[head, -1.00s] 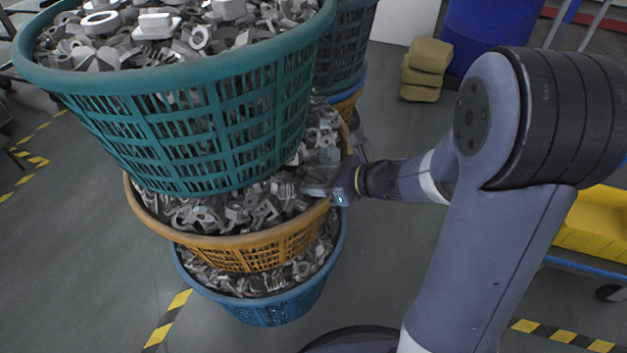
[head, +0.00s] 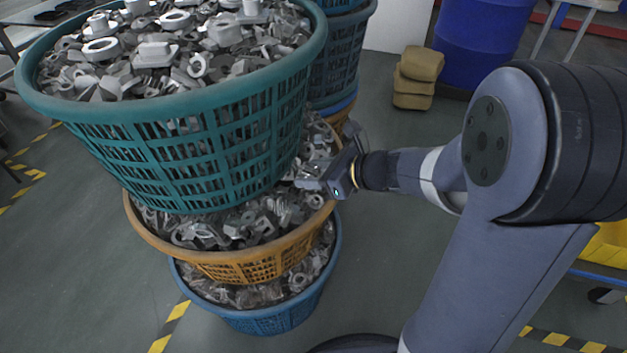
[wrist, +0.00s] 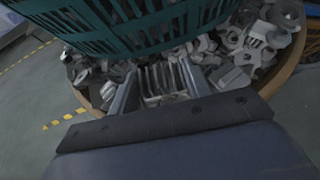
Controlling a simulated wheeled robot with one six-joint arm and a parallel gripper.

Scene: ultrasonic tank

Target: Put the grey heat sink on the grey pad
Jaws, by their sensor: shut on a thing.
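My gripper (head: 314,180) reaches in from the right over the orange basket's right rim, under the overhanging teal basket. In the wrist view my gripper (wrist: 160,84) is shut on a grey finned part, which looks like the grey heat sink (wrist: 163,80). Its fins stand between the two fingers. In the head view the held part is hard to tell from the grey metal pieces around it. I cannot see the grey pad in either view.
A teal basket (head: 190,130) heaped with metal parts stands above an orange basket (head: 245,258) and a blue basket (head: 265,318), both filled with parts. More baskets (head: 335,65) stand behind. Brown blocks (head: 415,78) and a blue drum (head: 480,40) are further back.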

